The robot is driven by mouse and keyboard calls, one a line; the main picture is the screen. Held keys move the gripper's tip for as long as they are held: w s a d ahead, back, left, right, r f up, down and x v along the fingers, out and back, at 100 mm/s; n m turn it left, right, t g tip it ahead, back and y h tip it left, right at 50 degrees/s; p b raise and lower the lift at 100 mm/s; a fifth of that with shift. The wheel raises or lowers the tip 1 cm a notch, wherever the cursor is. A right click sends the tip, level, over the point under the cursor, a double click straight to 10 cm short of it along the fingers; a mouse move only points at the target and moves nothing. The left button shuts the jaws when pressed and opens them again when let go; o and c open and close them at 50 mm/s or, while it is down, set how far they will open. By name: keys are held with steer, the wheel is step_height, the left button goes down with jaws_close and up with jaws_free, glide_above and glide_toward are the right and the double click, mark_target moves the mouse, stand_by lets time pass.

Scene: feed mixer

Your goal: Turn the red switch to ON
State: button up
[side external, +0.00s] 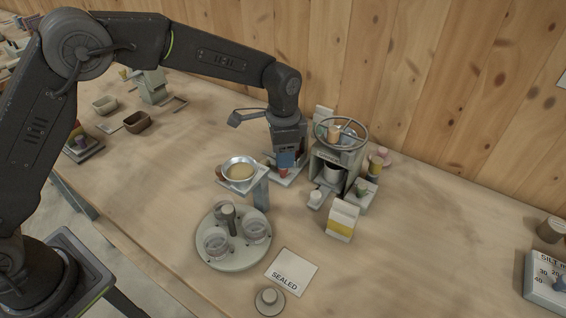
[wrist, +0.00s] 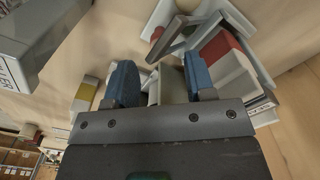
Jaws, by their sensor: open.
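My gripper (side external: 286,160) points down over a small grey device behind the round tray in the side view. In the wrist view its two blue fingers stand apart, so my gripper (wrist: 161,82) is open. A pale grey block (wrist: 170,86) shows between the fingers; I cannot tell whether they touch it. A red part (wrist: 219,47), probably the red switch's, shows beside and beyond the right finger, partly hidden by it. In the side view a small red part (side external: 283,173) shows just below the fingers. No ON marking is readable.
A grey mixer with a wheel (side external: 341,133) stands close on the right. A pan on a post (side external: 240,170) is close at front left. A round tray with glass cups (side external: 233,252), a carton (side external: 342,220) and a SEALED card (side external: 291,272) lie nearer.

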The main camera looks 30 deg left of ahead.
mark_target(283, 172)
steer(key=shift+f, duration=2.05)
steer(key=shift+c, duration=0.2)
steer(key=c, duration=0.9)
